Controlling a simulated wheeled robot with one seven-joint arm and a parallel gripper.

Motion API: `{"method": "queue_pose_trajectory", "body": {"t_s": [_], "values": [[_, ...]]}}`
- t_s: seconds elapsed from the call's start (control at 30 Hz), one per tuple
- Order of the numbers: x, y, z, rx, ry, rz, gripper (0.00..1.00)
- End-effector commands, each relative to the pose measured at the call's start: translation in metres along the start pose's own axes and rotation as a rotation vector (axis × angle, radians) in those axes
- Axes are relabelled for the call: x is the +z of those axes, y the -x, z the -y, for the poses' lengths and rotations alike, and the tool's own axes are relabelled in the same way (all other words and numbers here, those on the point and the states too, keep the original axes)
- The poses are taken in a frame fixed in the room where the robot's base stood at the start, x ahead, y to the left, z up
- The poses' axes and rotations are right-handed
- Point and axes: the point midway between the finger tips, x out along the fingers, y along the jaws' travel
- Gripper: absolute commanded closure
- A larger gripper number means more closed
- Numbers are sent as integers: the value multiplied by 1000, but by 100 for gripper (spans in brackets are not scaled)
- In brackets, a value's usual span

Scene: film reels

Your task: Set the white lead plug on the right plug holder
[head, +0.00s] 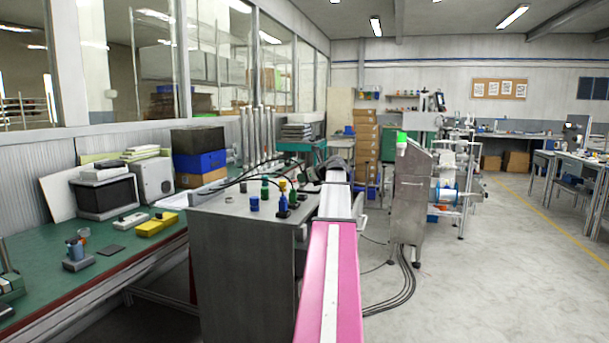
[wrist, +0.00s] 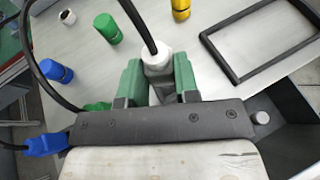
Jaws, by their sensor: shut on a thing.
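The white lead plug (wrist: 157,62) is between the green fingers of my gripper (wrist: 157,78) in the wrist view. The fingers are shut on it, and a black cable runs up from its top. It is held over the pale grey top of a cabinet. In the head view my pink and white arm reaches over the right side of the cabinet, and the plug cannot be made out. I cannot tell which fixture is the right plug holder. A white ring-like piece (wrist: 67,17) stands at the upper left of the wrist view.
On the cabinet (head: 245,260) stand a blue plug (head: 254,204), a green plug (head: 265,188) and a yellow piece (wrist: 181,8). A black rectangular frame (wrist: 231,75) lies at the right. A blue plug with a cable (wrist: 45,144) is near my gripper's left side. Black cables cross the area.

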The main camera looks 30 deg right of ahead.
Motion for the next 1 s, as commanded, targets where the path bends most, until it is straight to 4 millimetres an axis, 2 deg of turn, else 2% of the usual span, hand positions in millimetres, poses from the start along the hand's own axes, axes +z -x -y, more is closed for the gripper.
{"method": "queue_pose_trajectory", "body": {"t_s": [0.33,1.0], "values": [[-28,-11,0,1,-1,0,94],[-30,-12,0,1,-1,0,94]]}}
